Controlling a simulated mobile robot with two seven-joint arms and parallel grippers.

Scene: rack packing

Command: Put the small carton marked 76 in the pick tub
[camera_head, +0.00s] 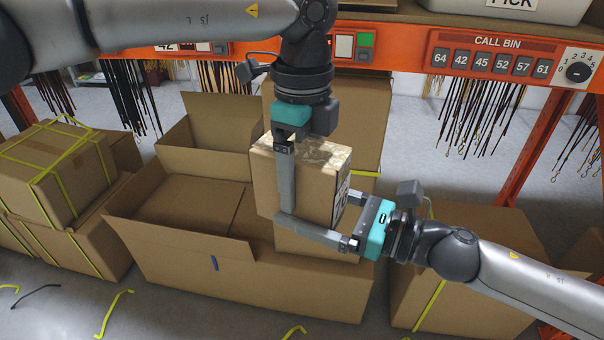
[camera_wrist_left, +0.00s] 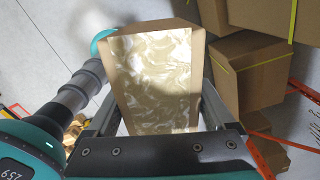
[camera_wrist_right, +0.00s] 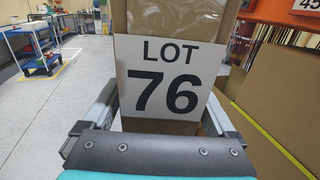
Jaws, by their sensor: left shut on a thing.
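The small brown carton (camera_head: 290,185) hangs upright over the large open box, with shiny film across its top. Its top shows in the left wrist view (camera_wrist_left: 155,80). Its label reads LOT 76 in the right wrist view (camera_wrist_right: 170,80). My left gripper (camera_head: 282,210) points down from above and is shut on the carton. My right gripper (camera_head: 315,215) comes from the right at the carton's lower part, one finger on each side, and looks open. Whether its fingers touch the carton is unclear. The white pick tub (camera_head: 550,13), cut off by the frame, stands on the upper shelf at top right.
The large open box (camera_head: 200,270) stands below the grippers. Strapped cartons (camera_head: 60,175) are at left, another (camera_head: 455,290) at lower right. The orange rack beam (camera_head: 500,60) with a call-bin panel runs below the shelf. Dark straps hang under it.

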